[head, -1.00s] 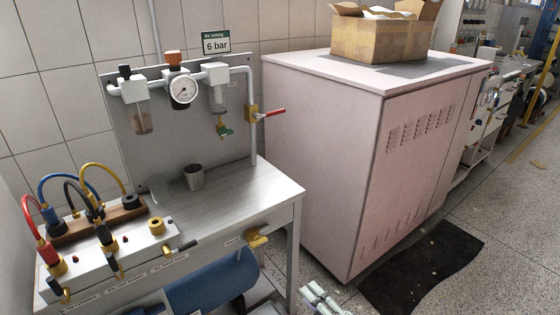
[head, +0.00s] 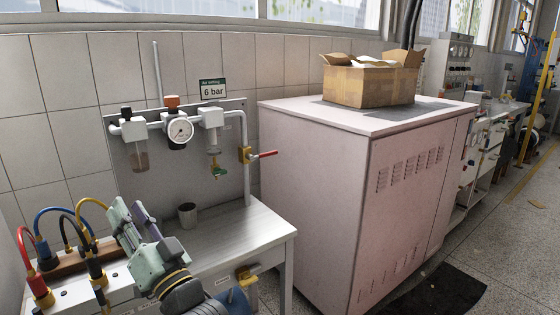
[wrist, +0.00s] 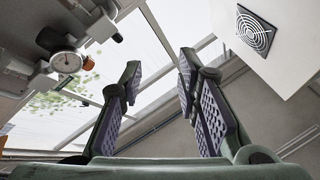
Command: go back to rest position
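My gripper (head: 127,208) shows in the lower left of the head view, raised in front of the small workbench, with its fingers pointing up. In the wrist view my gripper (wrist: 160,68) has its two purple-padded fingers apart. Only window and wall show in the gap between them, so it holds nothing. In the head view part of my arm covers the front of the bench and its hoses.
A pressure gauge (head: 180,131) and red-handled valve (head: 262,155) are on the panel behind the bench (head: 250,225). A grey cup (head: 188,215) stands on it. A pink cabinet (head: 330,190) with a cardboard box (head: 370,87) stands to the right. Open floor lies far right.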

